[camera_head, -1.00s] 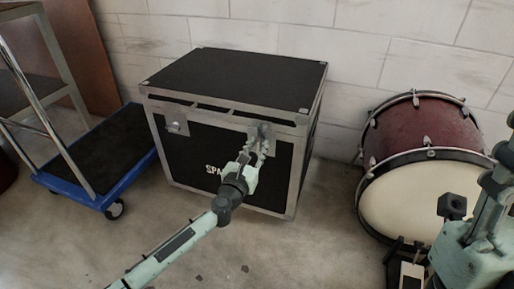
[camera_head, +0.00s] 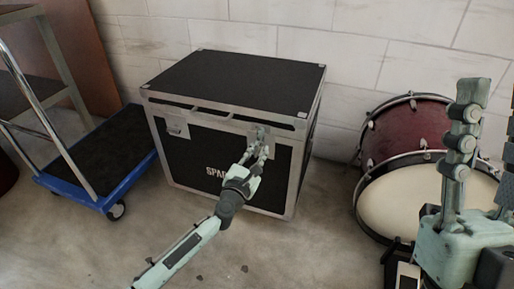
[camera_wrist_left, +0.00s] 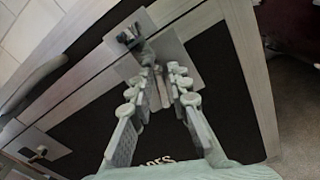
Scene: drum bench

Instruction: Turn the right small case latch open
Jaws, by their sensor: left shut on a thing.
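The black case (camera_head: 235,82) with metal edges stands on the floor by the wall. Its right latch (camera_head: 261,131) is on the upper front, partly hidden by my left gripper (camera_head: 260,146). In the left wrist view the latch's metal plate (camera_wrist_left: 181,52) lies beyond my left gripper (camera_wrist_left: 163,78), whose fingers are closed in on the latch part between them. The latch's exact turn angle is hard to tell. My right gripper (camera_head: 484,140) is at the right edge, fingers pointing up, apart and empty, far from the case.
The left latch (camera_head: 177,128) is on the same case front. A blue trolley (camera_head: 100,158) stands to the left. A red drum (camera_head: 405,125) with a pale head lies to the right. The floor in front of the case is mostly clear.

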